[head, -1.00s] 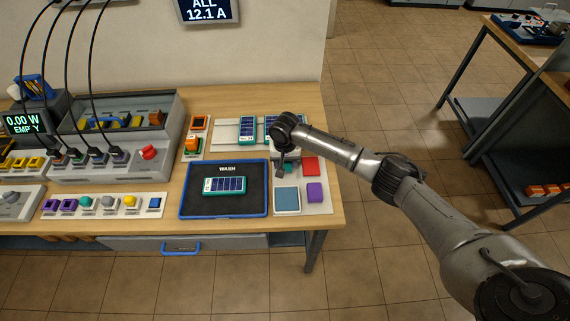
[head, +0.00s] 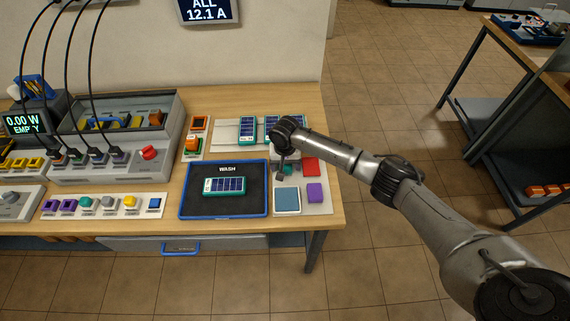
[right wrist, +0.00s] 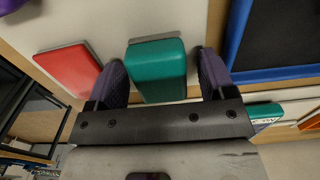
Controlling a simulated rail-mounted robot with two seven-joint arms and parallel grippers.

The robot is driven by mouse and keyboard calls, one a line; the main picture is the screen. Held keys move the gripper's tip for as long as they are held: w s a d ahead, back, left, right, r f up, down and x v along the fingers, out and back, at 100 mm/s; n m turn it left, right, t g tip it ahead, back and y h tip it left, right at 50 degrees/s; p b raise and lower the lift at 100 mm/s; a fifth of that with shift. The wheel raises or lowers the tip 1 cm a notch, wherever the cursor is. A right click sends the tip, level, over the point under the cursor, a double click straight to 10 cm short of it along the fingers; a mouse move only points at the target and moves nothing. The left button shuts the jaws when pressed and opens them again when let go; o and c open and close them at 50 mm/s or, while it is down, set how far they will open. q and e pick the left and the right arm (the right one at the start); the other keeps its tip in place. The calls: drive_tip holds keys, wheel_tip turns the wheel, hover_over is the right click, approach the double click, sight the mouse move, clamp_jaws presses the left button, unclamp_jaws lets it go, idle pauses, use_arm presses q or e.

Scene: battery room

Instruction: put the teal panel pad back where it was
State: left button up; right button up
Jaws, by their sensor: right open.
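The teal panel pad (right wrist: 158,72) is a rounded teal block. In the right wrist view it lies on the pale board, beside a thin grey strip along its far edge. My right gripper (right wrist: 158,82) is open, with one dark finger on each side of the pad and narrow gaps showing. In the head view my right gripper (head: 281,173) is over the right part of the table and mostly hides the pad. My left gripper is not in view.
Close by are a red pad (head: 311,167), a purple pad (head: 314,192) and a blue-grey square pad (head: 287,200). Left of them, the wash tray (head: 182,210) holds a solar panel (head: 224,186). More panels (head: 248,130) stand behind. The table's right edge is near.

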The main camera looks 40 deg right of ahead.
wheel_tip(320, 180, up, 12)
drive_tip(key=p, duration=0.1)
drive_tip(key=shift+r+p, duration=0.15)
drive_tip(key=shift+p, duration=0.25)
